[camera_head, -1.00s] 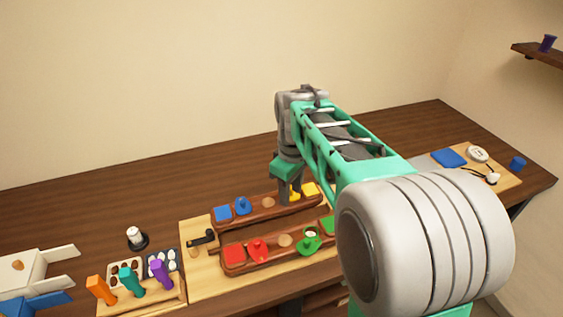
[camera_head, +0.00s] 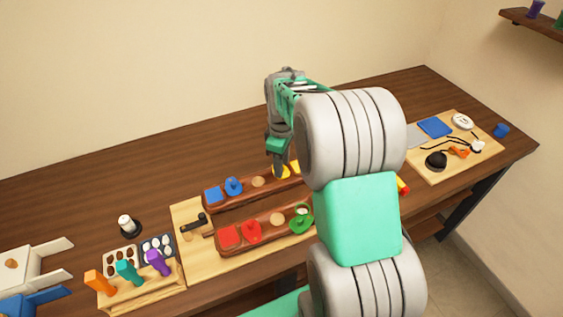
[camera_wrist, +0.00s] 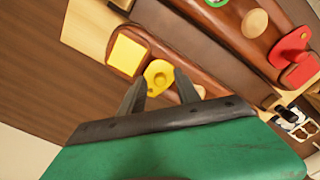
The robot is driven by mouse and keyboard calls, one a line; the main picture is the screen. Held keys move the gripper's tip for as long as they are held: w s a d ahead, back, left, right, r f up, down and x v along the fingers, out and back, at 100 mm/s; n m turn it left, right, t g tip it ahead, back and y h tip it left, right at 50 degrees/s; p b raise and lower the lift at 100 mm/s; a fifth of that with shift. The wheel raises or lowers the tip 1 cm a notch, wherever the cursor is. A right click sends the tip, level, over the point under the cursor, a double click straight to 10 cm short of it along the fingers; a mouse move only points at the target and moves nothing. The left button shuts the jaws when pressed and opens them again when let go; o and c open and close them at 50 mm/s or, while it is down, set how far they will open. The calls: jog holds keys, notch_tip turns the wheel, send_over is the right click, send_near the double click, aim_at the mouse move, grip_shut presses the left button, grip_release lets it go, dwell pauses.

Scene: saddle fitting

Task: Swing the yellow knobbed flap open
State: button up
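The yellow knobbed flap (camera_wrist: 158,75) lies on the rear brown wooden rail (camera_wrist: 190,40), beside a yellow square (camera_wrist: 127,54). In the head view the flap (camera_head: 283,172) shows only partly at my gripper's tip; the yellow square (camera_head: 296,167) is just right of it, partly hidden by my arm. My gripper (camera_wrist: 160,80) is open, its two dark fingers spread on either side of the flap's near part. In the head view my gripper (camera_head: 279,165) points down at the rail. I cannot tell whether the fingers touch the knob.
A front rail carries a red square (camera_head: 230,236), a red knobbed flap (camera_head: 251,231) and a green knobbed flap (camera_head: 300,218). A blue knobbed flap (camera_head: 233,186) is on the rear rail's left. A black-handled tool (camera_head: 193,222) lies left. My arm hides the rails' right ends.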

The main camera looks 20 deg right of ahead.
grip_shut()
dwell(0.3)
jog(key=shift+a+m, duration=0.1)
jog(key=shift+m, duration=0.3)
jog(key=m, duration=0.1)
jog(key=a+m, duration=0.1)
jog(key=m, duration=0.1)
jog(key=shift+w+m+b, duration=0.1)
jog(key=shift+m+b, duration=0.2)
jog(key=shift+b, duration=0.05)
jog(key=m, duration=0.3)
jog(key=a+m, duration=0.1)
jog(key=shift+w+m, duration=0.3)
jog(key=shift+w, duration=0.1)
jog(key=m, duration=0.2)
jog(key=w+m, duration=0.1)
jog(key=m, duration=0.1)
jog(key=a+m, duration=0.1)
jog(key=m, duration=0.1)
jog(key=shift+w+b, duration=0.3)
jog(key=shift+b, duration=0.1)
jog(key=m, duration=0.2)
jog(key=w+m, duration=0.1)
jog(key=m, duration=0.3)
jog(key=shift+w+r, duration=0.1)
jog(key=shift+w, duration=0.2)
